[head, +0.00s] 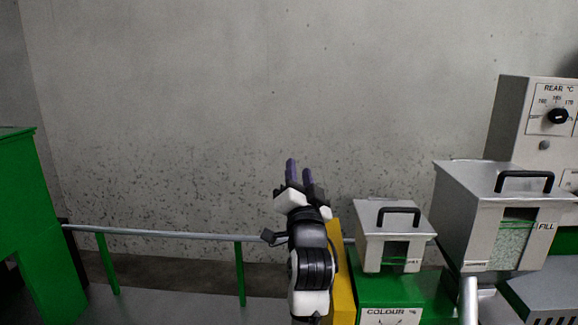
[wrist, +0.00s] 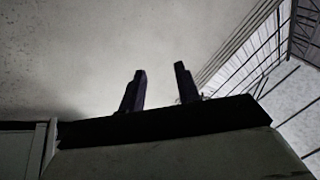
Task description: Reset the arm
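My gripper (head: 298,173) stands raised in the middle of the head view, with its two dark purple fingers pointing up in front of the concrete wall. In the wrist view my gripper (wrist: 161,88) shows two dark fingers with a clear gap between them. It is open, and nothing is seen between the fingers. My white and black arm rises from the bottom edge of the head view. No blue cable is seen in either view.
A small hopper (head: 392,219) and a larger hopper (head: 455,215) stand right of my arm. A yellow panel (head: 341,275) is close beside it. A control box (head: 508,125) is far right. A rail (head: 170,235) and green machine (head: 40,220) are left. Space above is clear.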

